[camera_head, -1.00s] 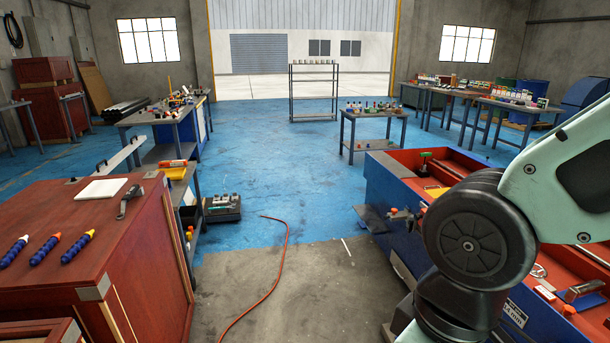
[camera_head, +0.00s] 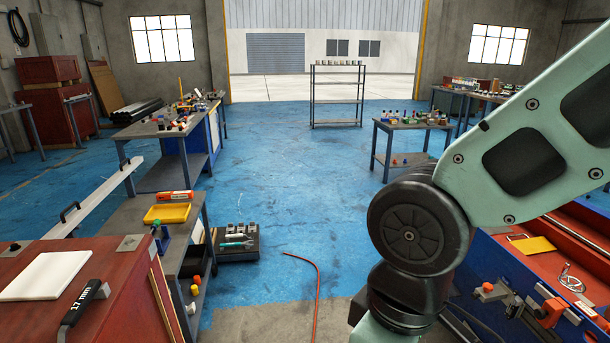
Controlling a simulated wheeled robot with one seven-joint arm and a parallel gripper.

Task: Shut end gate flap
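My gripper is out of view; only my pale green arm with its dark round joint shows on the right. A blue-sided machine with a red inside (camera_head: 492,272) stands at the right, partly hidden behind my arm. No end gate flap can be made out for sure. A small dark edge (camera_head: 357,306) shows low beside my arm, and I cannot tell whether it belongs to a flap. The near end of the machine is mostly covered by my arm.
Workbenches line the left side.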

